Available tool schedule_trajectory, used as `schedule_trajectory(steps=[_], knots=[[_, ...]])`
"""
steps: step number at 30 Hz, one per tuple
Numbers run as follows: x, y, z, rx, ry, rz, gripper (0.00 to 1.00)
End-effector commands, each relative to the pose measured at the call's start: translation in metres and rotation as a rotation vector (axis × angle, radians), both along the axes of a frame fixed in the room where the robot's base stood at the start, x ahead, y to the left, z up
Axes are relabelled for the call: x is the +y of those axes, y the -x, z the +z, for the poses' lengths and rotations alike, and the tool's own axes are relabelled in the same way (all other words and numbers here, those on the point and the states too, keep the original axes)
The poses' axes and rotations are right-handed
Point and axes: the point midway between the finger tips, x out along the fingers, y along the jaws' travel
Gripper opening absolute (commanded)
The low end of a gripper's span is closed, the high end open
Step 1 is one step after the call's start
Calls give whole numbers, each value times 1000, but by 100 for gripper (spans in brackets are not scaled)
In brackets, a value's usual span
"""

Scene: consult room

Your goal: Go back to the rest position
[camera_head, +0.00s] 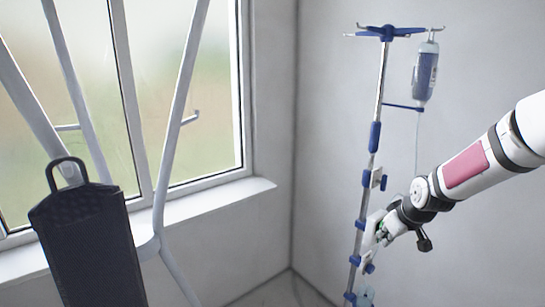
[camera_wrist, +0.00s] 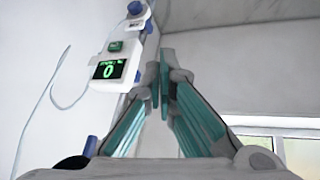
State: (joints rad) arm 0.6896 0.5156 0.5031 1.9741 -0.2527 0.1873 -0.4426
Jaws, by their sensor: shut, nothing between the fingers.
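My gripper (camera_wrist: 165,88) is shut, with its grey and teal fingers together and nothing between them in the wrist view. In the head view my gripper (camera_head: 398,217) is at the right, at the end of my white arm, close to the IV pole (camera_head: 378,95). Whether it touches the pole cannot be told. A white pump (camera_wrist: 105,84) with a green display reading 0 is just left of the fingers in the wrist view.
A fluid bottle (camera_head: 425,72) hangs from the pole, with a thin tube (camera_wrist: 52,92) running down. A dark panel with a handle (camera_head: 88,245) and pale bars stand at the left by the window (camera_head: 205,95). The wall between window and pole is clear.

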Motion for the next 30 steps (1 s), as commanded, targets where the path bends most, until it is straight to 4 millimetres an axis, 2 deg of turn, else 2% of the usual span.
schedule_trajectory(steps=[1,6,11,16,24,30], knots=[[9,11,19,11,27,-2,0],[33,53,67,53,79,-45,0],[54,99,109,70,105,-102,0],[74,155,147,70,100,-171,0],[103,250,183,55,15,-271,0],[118,311,188,57,-84,-314,0]])
